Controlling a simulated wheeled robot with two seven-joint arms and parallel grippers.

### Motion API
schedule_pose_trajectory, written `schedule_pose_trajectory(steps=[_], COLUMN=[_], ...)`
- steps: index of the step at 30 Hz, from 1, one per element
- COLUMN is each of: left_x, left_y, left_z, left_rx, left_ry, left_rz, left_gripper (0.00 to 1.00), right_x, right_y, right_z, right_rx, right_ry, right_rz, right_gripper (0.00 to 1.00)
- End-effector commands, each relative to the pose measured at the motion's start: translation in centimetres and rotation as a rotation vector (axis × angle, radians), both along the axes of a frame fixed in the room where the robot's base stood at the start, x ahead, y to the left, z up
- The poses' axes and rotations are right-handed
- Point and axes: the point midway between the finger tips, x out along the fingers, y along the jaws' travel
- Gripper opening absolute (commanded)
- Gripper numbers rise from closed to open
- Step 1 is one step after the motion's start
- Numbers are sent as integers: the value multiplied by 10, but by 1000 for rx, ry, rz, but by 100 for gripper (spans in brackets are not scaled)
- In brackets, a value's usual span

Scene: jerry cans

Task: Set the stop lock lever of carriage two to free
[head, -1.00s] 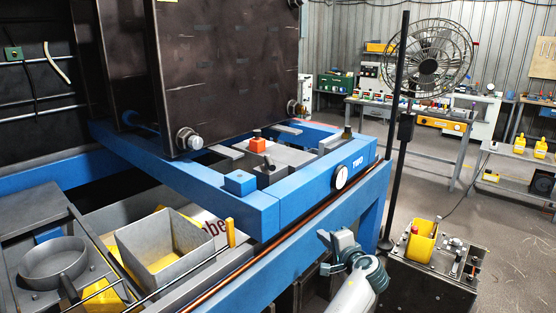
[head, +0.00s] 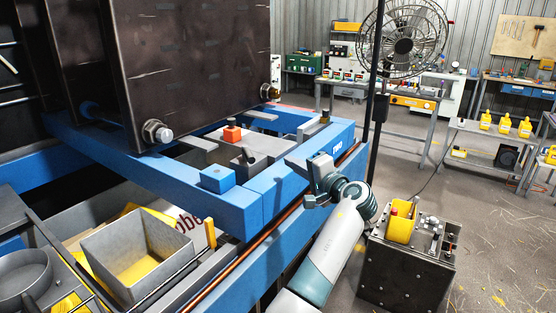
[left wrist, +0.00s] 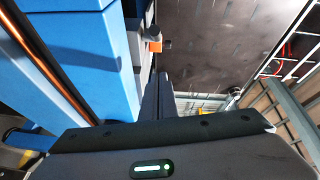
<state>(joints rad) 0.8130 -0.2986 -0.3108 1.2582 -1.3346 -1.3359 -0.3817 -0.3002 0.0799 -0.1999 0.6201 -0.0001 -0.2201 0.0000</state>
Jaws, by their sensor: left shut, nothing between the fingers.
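Carriage two is the blue frame (head: 232,205), marked "TWO" in the head view a second ago; the label is now partly hidden by my left gripper. On its grey plate stand an orange block (head: 232,133) and, just in front, a small dark lever (head: 246,156). I cannot read which setting the lever is at. My left gripper (head: 316,168) is shut and empty, beside the carriage's right front edge, apart from the lever. In the left wrist view its fingers (left wrist: 158,92) lie together, with the orange block (left wrist: 154,40) ahead. My right gripper is out of view.
A large dark panel (head: 195,65) rises behind the plate. A blue block (head: 217,179) sits on the near corner. A copper-coloured rod (head: 268,235) runs along the rail in front.

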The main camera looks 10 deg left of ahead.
Motion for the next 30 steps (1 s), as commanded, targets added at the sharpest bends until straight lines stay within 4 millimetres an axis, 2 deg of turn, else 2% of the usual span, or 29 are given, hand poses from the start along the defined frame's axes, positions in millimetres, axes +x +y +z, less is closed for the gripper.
schedule_pose_trajectory(steps=[5, 23, 30], left_x=[10, 66, 54], left_y=[12, 73, 88], left_z=[3, -1, -6], left_rx=[3, 1, 0], left_ry=[0, 0, 2], left_rz=[2, 2, 1], left_gripper=[0, 0, 0], right_x=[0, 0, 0], right_y=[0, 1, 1], right_z=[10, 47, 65], right_rx=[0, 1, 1], right_ry=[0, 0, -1], right_rz=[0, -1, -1], right_gripper=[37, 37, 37])
